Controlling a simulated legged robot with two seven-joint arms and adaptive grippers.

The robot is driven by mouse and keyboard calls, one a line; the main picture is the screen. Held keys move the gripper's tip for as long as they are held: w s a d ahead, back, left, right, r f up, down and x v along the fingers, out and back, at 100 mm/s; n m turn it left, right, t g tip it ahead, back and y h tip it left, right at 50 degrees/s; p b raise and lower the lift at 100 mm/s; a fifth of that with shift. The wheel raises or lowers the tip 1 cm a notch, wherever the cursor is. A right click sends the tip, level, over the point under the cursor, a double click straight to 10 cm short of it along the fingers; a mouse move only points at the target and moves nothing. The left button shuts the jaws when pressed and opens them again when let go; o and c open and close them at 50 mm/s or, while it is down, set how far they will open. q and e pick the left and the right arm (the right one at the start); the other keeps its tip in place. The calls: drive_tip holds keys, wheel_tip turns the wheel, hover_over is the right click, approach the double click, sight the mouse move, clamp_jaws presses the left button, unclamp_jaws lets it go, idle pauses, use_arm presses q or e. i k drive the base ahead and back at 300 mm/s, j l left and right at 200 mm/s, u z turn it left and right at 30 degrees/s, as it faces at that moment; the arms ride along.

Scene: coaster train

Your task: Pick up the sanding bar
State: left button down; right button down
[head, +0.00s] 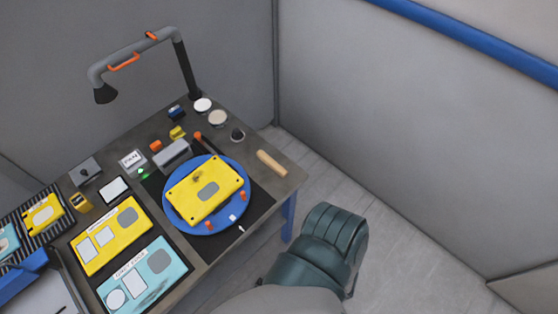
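A tan, elongated bar (271,162), which looks like the sanding bar, lies flat near the right edge of the dark workbench (262,145) in the head view. It lies apart from the round blue turntable (169,214) to its left. Nothing covers it, and bare bench surface shows around it.
A yellow plate (190,203) lies on the turntable. Yellow and light-blue panels (158,268) lie to the left. A grey block (172,153) and small parts stand behind. A lamp (187,72) arches over the back. Floor shows right of the bench.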

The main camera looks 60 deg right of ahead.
sight(263, 157)
drive_tip(key=z, duration=1.85)
drive_tip(key=l+z, duration=0.35)
drive_tip(key=i+l+z, duration=0.1)
drive_tip(key=z, duration=0.3)
drive_tip(key=i+j, duration=0.05)
